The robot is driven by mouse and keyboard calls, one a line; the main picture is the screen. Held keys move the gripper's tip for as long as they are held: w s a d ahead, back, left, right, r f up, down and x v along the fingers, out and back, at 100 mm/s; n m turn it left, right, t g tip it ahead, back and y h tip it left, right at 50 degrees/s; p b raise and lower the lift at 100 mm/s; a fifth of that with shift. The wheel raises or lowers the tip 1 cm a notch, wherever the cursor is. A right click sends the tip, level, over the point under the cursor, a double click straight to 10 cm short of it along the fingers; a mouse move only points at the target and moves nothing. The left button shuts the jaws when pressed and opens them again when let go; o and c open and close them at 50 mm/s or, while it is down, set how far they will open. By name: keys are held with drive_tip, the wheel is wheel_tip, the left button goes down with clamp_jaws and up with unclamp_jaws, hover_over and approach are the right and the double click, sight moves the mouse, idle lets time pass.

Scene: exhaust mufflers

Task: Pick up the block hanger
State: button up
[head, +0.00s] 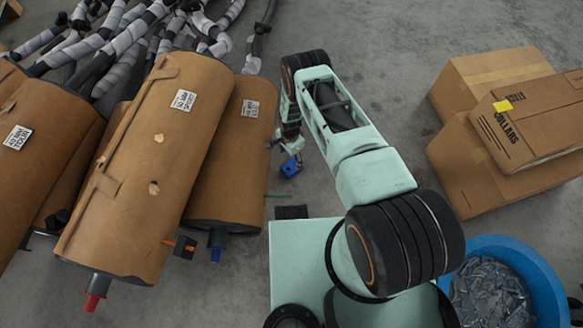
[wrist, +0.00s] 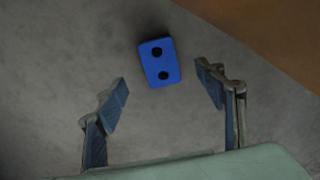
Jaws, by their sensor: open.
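The block hanger (wrist: 159,63) is a small blue block with two dark round holes. In the wrist view it lies on the grey floor, just beyond the fingertips and between their lines. My gripper (wrist: 162,86) is open and empty, with one finger on each side of the view. In the head view the blue block (head: 291,167) shows small beside the end of my arm, and my gripper (head: 283,150) is partly hidden by the arm and hard to make out there.
A brown surface also fills the wrist view's upper right corner (wrist: 275,35). Cardboard boxes (head: 500,130) and a blue tub (head: 545,280) of metal pieces are at the right. Wrapped pipes (head: 140,35) lie at the back left.

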sight(292, 166)
wheel_tip(292, 166, down, 4)
drive_tip(key=shift+d+r+b, duration=0.1)
drive_tip(key=shift+r+b, duration=0.1)
drive_tip(key=shift+b, duration=0.35)
drive_tip(key=f+b, duration=0.2)
drive_tip(key=f, duration=0.1)
drive_tip(key=f+b, duration=0.1)
drive_tip(key=f, duration=0.1)
drive_tip(key=shift+w+d+f, duration=0.1)
drive_tip(key=shift+w+d, duration=0.05)
drive_tip(key=shift+d, duration=0.2)
drive_tip(key=c, duration=1.4)
wheel_tip(292, 166, up, 10)
drive_tip(key=p, duration=0.5)
